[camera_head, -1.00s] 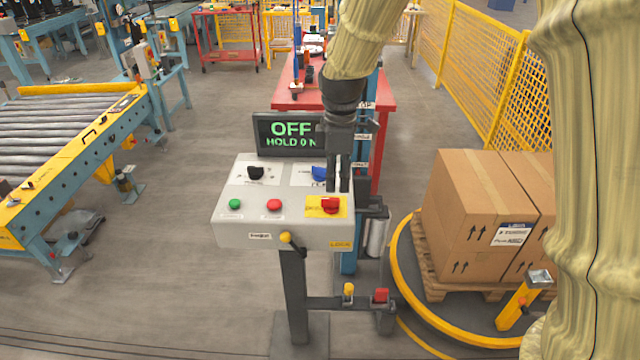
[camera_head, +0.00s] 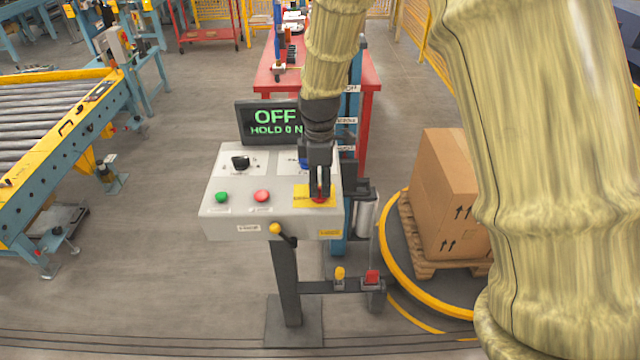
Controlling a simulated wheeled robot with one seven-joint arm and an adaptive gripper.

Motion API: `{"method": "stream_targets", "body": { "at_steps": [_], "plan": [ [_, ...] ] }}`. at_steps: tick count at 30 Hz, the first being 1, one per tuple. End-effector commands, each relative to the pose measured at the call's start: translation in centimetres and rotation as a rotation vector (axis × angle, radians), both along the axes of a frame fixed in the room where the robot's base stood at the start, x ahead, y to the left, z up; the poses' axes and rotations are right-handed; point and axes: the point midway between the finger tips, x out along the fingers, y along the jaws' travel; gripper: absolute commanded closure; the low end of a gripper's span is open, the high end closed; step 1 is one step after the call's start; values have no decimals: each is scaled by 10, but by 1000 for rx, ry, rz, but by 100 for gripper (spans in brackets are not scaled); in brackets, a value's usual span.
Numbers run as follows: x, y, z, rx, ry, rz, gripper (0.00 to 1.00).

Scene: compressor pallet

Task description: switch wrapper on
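The wrapper's control box (camera_head: 226,198) stands on a post, with a display (camera_head: 267,122) behind it reading "OFF" and "HOLD 0 N". On its panel are a black knob (camera_head: 240,163), a green button (camera_head: 222,197), a red button (camera_head: 262,196) and a red switch on a yellow plate (camera_head: 300,200). A blue knob is mostly hidden behind my gripper (camera_head: 319,194). My gripper points down with its fingers at the red switch, covering most of it. I cannot tell whether the fingers grip the switch or only stand around it.
A carton (camera_head: 448,195) on a pallet stands on the round wrapper turntable (camera_head: 400,262) at right, partly hidden by my arm. A roller conveyor (camera_head: 60,140) is at left. A red table (camera_head: 366,84) stands behind.

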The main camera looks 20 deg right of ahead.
Motion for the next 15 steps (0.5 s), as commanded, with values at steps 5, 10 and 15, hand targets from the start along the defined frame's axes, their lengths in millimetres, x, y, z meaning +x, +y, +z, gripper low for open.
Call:
{"method": "stream_targets", "body": {
  "at_steps": [5,10,15],
  "plan": [
    [0,0,-13,0,1,-2,65],
    [-1,-1,-19,0,1,-3,65],
    [0,-1,-20,0,0,-3,65]
  ]
}}
